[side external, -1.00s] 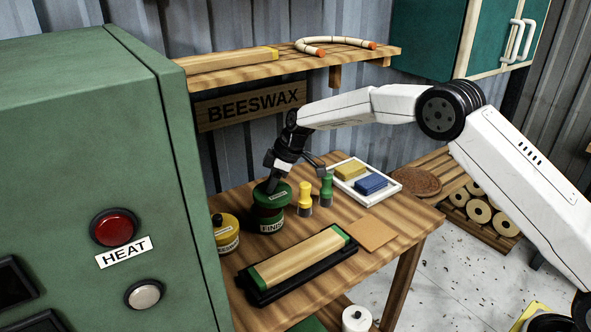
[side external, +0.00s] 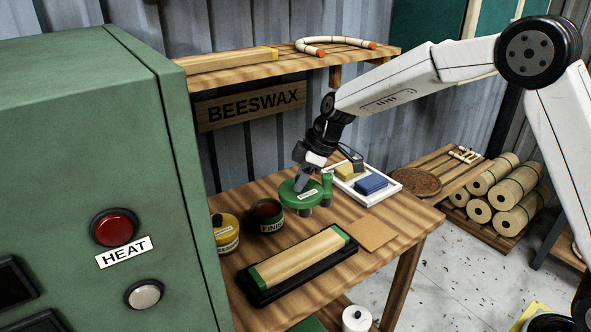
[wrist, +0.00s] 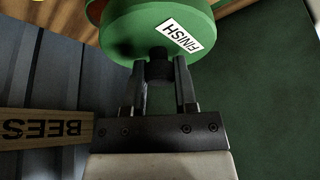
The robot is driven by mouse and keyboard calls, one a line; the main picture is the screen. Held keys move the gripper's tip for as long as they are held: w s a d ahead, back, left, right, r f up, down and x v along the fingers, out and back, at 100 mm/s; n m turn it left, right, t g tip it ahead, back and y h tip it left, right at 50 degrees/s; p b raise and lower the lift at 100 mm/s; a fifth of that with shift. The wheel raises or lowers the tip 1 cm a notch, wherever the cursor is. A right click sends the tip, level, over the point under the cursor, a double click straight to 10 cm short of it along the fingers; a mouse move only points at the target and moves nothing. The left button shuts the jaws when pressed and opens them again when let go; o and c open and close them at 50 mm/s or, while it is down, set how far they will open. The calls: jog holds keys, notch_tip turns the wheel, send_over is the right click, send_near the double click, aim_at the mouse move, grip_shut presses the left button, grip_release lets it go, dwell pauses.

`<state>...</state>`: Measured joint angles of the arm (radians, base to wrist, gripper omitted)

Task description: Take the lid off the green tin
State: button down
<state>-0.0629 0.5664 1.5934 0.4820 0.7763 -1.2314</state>
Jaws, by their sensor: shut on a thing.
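The green tin (side external: 268,216) stands on the wooden table with its top open and dark inside. My gripper (side external: 304,184) is shut on the knob of the green lid (side external: 300,195), which has a white label, and holds it to the right of the tin. In the wrist view my gripper (wrist: 160,80) has its fingers on either side of the dark knob, below the lid (wrist: 150,25) marked FINISH. The lid hides most of the yellow-handled tool in the side view; the green-handled one (side external: 327,186) shows just right of it.
A yellow tin (side external: 226,236) stands left of the green tin. A long block in a black holder (side external: 298,265) lies in front. A white tray (side external: 388,195) with yellow and blue blocks, a tan square (side external: 370,235) and a round brown mat (side external: 416,182) lie to the right.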

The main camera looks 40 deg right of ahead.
jog(key=shift+s+r, duration=0.15)
jog(key=shift+s, duration=0.25)
dwell(0.4)
jog(key=shift+s+d, duration=0.25)
jog(key=shift+d, duration=0.3)
jog(key=s+d+f, duration=0.2)
jog(key=s+d, duration=0.6)
jog(key=s, duration=0.1)
jog(key=s+d+f, duration=0.2)
jog(key=s+d, duration=0.5)
jog(key=s, duration=0.3)
jog(key=shift+d, duration=0.35)
jog(key=shift+w, duration=0.1)
